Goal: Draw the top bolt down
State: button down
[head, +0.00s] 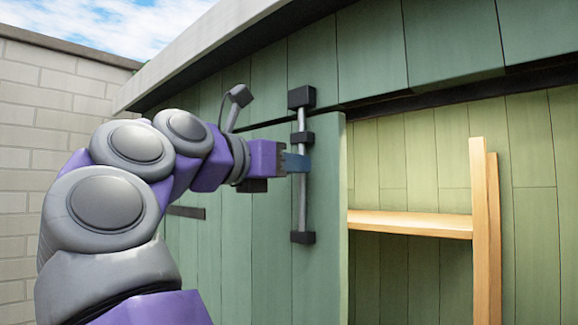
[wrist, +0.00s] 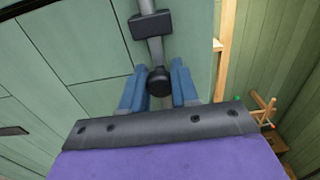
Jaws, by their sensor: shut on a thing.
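The top bolt (head: 302,205) is a grey upright rod on the green door (head: 268,220), running through dark brackets. Its upper end meets a dark block (head: 302,97) at the roof edge. My gripper (head: 303,163) is at the rod, between the middle bracket (head: 303,138) and the lower bracket (head: 303,237). In the wrist view, the blue fingers of my gripper (wrist: 159,92) are either side of the bolt's dark round knob (wrist: 159,79), shut on it. The rod beyond the knob is partly hidden by my gripper.
A wooden shelf (head: 410,223) with an upright post (head: 485,225) stands in the opening to the right of the door. A dark strip (head: 187,212) lies on the shed front to the left. A pale brick wall (head: 50,130) stands at far left. The roof edge overhangs above.

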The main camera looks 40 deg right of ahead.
aim_at(299, 195)
notch_tip(299, 195, down, 5)
jog(key=b, duration=0.4)
jog(key=shift+f+b, duration=0.1)
jog(key=shift+b, duration=0.3)
jog(key=shift+a, duration=0.1)
jog(key=c, duration=1.2)
grip_release()
jog(key=shift+c, duration=0.2)
jog(key=o, duration=0.3)
jog(key=shift+w, duration=0.2)
jog(key=shift+o, duration=0.2)
jog(key=shift+s, duration=0.15)
jog(key=s+a+p, duration=0.1)
jog(key=a, duration=1.6)
jog(key=shift+a, duration=0.2)
